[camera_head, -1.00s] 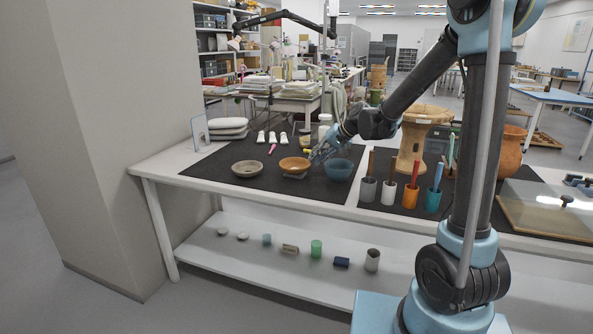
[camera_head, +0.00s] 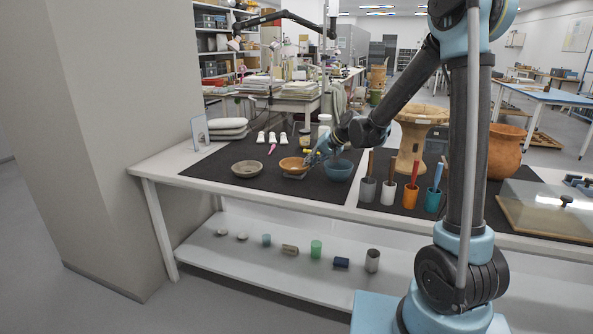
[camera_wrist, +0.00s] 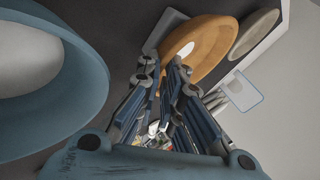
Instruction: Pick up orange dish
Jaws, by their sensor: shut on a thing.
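My gripper (camera_head: 309,162) is at the dish's right side. In the wrist view the orange dish (camera_wrist: 198,50) lies at the fingertips of my gripper (camera_wrist: 170,62), which are close together at its near rim. The gripper is shut on the dish's rim. A small grey base or plate (camera_wrist: 160,30) shows under the dish. How deep the fingers reach over the rim is hard to tell.
The blue bowl (camera_head: 339,170) stands close to the right of my gripper and fills the left of the wrist view (camera_wrist: 88,85). The grey dish (camera_head: 247,168) is to the left. Several cups with tools, one orange (camera_head: 410,197), stand farther right. The mat's front is clear.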

